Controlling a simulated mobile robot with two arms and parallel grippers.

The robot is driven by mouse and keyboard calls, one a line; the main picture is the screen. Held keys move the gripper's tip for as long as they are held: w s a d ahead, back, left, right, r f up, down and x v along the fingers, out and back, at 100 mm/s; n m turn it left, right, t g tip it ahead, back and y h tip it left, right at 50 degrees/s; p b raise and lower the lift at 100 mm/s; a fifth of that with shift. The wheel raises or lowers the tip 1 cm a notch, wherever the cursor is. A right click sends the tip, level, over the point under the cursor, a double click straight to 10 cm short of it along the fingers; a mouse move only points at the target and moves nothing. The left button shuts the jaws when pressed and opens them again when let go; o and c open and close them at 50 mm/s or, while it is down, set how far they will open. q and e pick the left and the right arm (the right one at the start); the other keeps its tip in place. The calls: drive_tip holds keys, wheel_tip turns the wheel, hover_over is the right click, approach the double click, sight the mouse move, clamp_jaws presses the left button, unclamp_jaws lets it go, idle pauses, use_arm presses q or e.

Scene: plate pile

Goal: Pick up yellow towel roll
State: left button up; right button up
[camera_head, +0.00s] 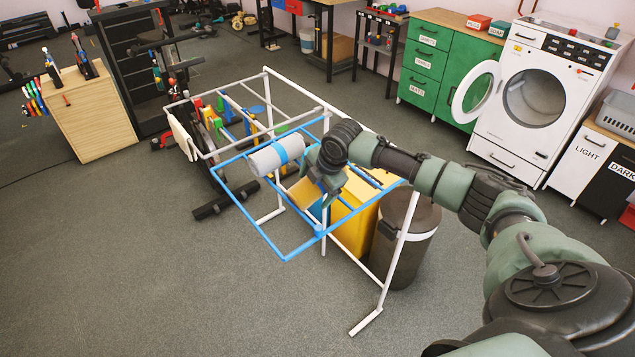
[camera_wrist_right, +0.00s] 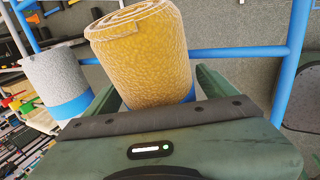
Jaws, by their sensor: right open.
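The yellow towel roll (camera_wrist_right: 143,50) shows large in the right wrist view, textured, with a blue band around its lower part. Its lower part sits between the two fingers of my right gripper (camera_wrist_right: 158,88), which are apart on either side of it. I cannot tell whether they touch it. My left gripper is not in view.
A grey roll (camera_head: 262,161) with a blue band lies close left of my right gripper; it also shows in the right wrist view (camera_wrist_right: 55,78). A yellow bin (camera_head: 355,232) and a dark bin (camera_head: 407,243) stand below the rack. The floor at front left is clear.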

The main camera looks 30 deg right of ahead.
drive_tip(key=c, duration=1.8)
drive_tip(key=shift+r, duration=0.15)
